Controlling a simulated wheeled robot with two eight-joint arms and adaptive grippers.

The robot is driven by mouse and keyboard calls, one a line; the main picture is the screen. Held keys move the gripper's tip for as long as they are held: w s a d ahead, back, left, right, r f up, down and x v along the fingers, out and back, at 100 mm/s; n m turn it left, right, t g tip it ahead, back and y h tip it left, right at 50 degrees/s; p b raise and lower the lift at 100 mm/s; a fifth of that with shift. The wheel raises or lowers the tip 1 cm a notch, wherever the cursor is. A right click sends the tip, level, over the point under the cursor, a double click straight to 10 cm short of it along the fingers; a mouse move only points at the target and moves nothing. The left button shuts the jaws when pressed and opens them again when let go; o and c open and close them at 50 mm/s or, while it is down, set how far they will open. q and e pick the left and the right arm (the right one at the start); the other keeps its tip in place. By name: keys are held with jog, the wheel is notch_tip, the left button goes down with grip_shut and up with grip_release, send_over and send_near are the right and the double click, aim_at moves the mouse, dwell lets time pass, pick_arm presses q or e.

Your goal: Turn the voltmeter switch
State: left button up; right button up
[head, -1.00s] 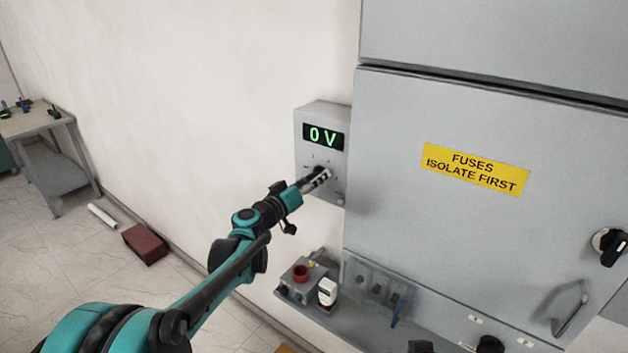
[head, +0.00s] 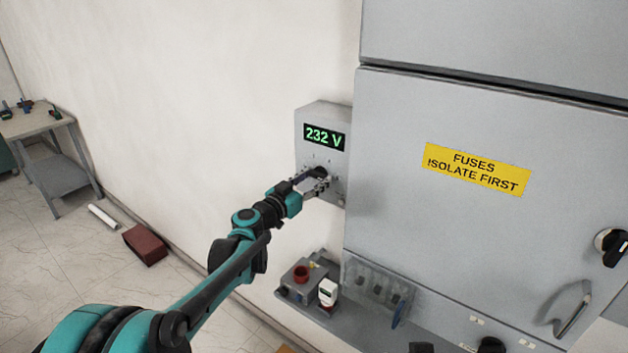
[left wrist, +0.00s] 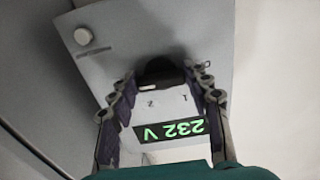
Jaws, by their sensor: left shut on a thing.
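The voltmeter is a grey box (head: 307,150) on the wall beside the cabinet. Its green display (head: 323,137) reads 232 V; it also shows upside down in the left wrist view (left wrist: 170,130). The black switch knob (left wrist: 160,71) sits on its front panel, with small position marks near it. My left gripper (head: 319,178) is at the knob, its two fingers on either side and shut on it. In the head view the fingers partly hide the knob. My right gripper is not in view.
A grey cabinet (head: 440,230) with a yellow fuse label (head: 478,168) stands close on the right. Below, a shelf (head: 335,320) holds a small grey box with a red part (head: 302,273).

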pick_arm(q)
jog(key=shift+f, duration=0.1)
jog(key=o, duration=1.2)
jog(key=shift+c, duration=0.2)
jog(key=shift+s, duration=0.1)
jog(key=v, duration=1.2)
